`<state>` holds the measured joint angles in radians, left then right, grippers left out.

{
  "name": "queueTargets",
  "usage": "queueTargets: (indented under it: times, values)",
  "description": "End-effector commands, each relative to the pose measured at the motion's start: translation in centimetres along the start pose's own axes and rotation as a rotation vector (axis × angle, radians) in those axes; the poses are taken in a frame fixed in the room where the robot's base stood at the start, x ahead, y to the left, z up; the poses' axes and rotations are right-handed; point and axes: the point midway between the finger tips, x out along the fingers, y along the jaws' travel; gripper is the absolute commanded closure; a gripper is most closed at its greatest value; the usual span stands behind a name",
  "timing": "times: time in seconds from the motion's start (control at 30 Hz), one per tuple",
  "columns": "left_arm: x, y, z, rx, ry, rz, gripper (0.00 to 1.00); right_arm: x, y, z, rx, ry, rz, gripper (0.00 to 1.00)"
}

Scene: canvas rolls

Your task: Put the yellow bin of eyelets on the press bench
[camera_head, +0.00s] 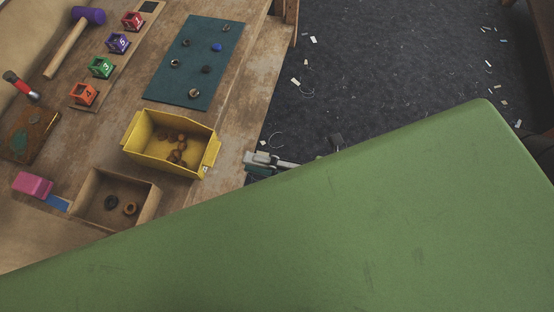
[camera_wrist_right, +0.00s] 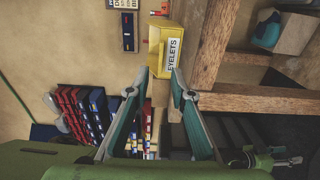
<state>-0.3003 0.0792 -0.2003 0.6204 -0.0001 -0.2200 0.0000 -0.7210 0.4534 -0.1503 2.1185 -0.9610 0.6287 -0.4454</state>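The yellow bin (camera_head: 143,128) stands upright on the wooden bench (camera_head: 239,124), near its edge, with several brown rings inside. It also shows in the right wrist view (camera_wrist_right: 155,40), its label reading EYELETS facing me. My right gripper (camera_head: 272,163) is just off the bench edge, to the right of the bin and apart from it. In the wrist view its two fingers (camera_wrist_right: 160,78) are spread and empty, with the bin ahead of the gap. My left gripper does not show. I cannot tell which surface is the press bench.
A wooden box (camera_head: 92,198) sits close to the bin. A teal mat (camera_head: 195,62) with small parts, numbered cubes (camera_head: 101,67) and a mallet (camera_head: 69,45) lie on the bench. A large green surface (camera_head: 340,235) hides the lower right. Scraps litter the dark floor (camera_head: 400,60).

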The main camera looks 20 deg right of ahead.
Motion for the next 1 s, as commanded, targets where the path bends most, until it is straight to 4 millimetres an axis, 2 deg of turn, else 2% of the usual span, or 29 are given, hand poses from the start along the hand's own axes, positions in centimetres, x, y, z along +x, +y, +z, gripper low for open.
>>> queueTargets:
  times: [0.1,0.23,0.57,0.67,0.77,0.83,0.87,0.97,1.0]
  values:
    - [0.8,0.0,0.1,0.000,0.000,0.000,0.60,-2.1,-0.3,-0.1,0.002,0.001,-0.002,0.78]
    - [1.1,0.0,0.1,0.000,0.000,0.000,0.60,-3.4,-0.1,-0.1,0.000,0.001,0.000,0.78]
    - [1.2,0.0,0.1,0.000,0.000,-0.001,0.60,-4.2,0.1,0.0,-0.001,0.001,0.002,0.78]
    - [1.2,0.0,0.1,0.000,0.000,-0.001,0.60,-4.2,-0.5,0.5,0.015,-0.015,-0.004,0.78]
    - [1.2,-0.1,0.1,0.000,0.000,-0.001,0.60,-4.6,-3.3,2.7,0.094,-0.095,-0.033,0.78]
    - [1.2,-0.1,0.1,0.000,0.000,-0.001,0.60,-5.3,-7.0,5.2,0.198,-0.198,-0.069,0.78]
    - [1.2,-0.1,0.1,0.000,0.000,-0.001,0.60,-5.8,-8.9,6.5,0.254,-0.251,-0.086,0.78]
    - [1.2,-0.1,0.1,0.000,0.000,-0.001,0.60,-8.1,-16.7,10.1,0.468,-0.454,-0.151,0.78]
    - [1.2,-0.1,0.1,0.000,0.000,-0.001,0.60,-9.3,-20.0,11.1,0.557,-0.536,-0.177,0.78]
